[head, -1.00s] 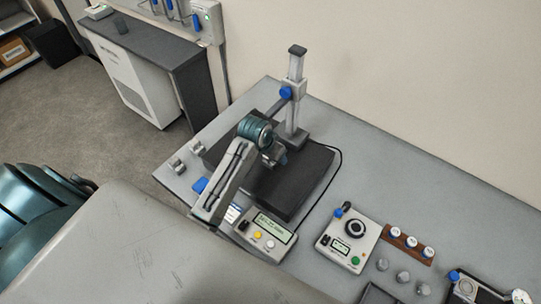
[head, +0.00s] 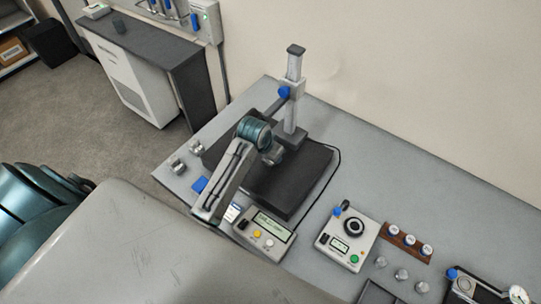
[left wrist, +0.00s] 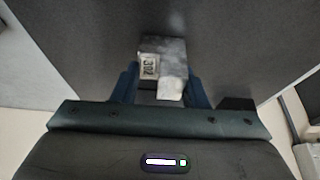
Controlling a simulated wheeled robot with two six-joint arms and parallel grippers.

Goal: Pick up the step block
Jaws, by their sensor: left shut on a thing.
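The step block (left wrist: 165,62) is a small grey metal block with a stepped outline and a label that seems to read 302. In the left wrist view it sits between the blue fingers of my left gripper (left wrist: 160,88), which is shut on it. In the head view my left gripper (head: 274,156) is over the dark surface plate (head: 290,190), near the foot of the height stand. The block is hidden or too small to make out there. My right gripper is not in view.
The height stand (head: 294,95) rises close behind my left gripper. A display box (head: 264,236) stands in front of the plate, and a control box (head: 347,238) to its right. Small metal pieces (head: 178,166) lie at the bench's left edge. The bench's back right is clear.

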